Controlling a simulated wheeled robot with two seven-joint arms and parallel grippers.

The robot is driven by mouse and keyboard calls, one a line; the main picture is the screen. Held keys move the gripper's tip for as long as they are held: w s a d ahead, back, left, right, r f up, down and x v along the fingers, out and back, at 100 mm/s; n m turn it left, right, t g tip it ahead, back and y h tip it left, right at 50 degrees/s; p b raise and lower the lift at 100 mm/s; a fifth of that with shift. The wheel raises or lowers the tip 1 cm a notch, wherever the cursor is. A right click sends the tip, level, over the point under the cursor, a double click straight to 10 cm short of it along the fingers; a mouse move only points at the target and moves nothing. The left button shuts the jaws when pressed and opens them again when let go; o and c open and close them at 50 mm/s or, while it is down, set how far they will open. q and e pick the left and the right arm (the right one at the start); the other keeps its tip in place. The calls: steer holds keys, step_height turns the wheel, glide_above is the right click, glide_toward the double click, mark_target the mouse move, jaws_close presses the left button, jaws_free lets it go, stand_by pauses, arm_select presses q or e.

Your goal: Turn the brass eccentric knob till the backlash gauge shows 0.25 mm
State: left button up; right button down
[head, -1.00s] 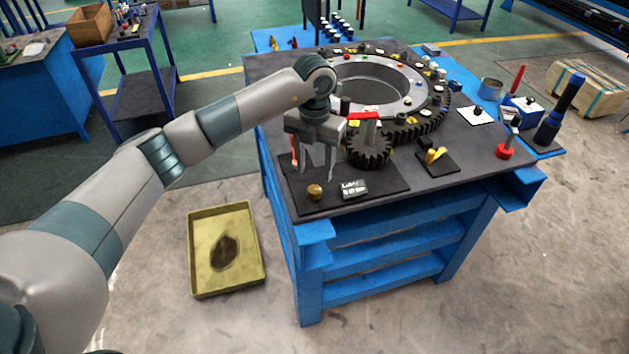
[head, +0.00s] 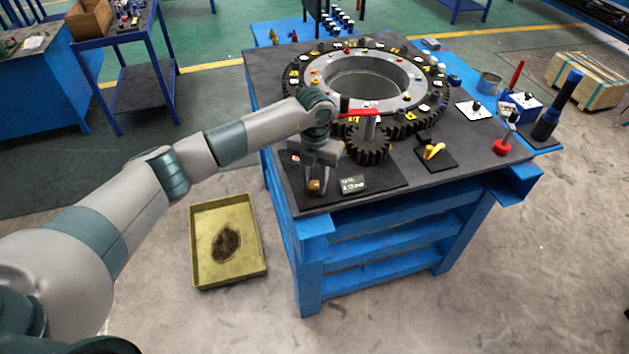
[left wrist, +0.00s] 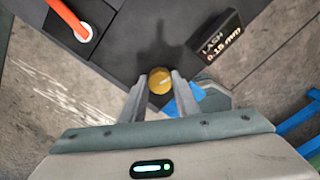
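The brass knob (left wrist: 160,80) sits at the front left of a black plate (head: 385,181) on the blue workbench. In the left wrist view it lies between the fingertips of my left gripper (left wrist: 160,87). The fingers straddle the knob, with what looks like a thin gap on each side, so the gripper looks open. In the head view my left gripper (head: 316,187) points down over the knob and partly hides it. The backlash gauge (head: 354,184) is a small black display right of the knob; in the left wrist view (left wrist: 218,38) it appears to read LASH 0.15 mm. My right gripper is not in view.
A pinion gear (head: 368,153) with a red handle (head: 362,112) stands behind the gauge, beside a large toothed ring (head: 313,74). An orange-red rod or loop (left wrist: 70,20) lies near the gripper. A yellow lever (head: 433,152) is to the right. A yellow tray (head: 258,268) lies on the floor.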

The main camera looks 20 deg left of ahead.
arm_select(q)
steer(key=c, duration=0.3)
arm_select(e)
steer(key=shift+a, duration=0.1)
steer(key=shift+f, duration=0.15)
arm_select(q)
steer(key=shift+f+m+b, duration=0.15)
steer(key=shift+m+b, duration=0.35)
steer(key=shift+b, duration=0.4)
steer(key=m+b, duration=0.4)
steer(key=b, duration=0.2)
steer(key=shift+m+b, duration=0.3)
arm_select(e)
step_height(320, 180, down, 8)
arm_select(q)
steer(key=shift+m+b, duration=1.1)
steer(key=shift+b, duration=0.1)
steer(key=shift+r, duration=0.2)
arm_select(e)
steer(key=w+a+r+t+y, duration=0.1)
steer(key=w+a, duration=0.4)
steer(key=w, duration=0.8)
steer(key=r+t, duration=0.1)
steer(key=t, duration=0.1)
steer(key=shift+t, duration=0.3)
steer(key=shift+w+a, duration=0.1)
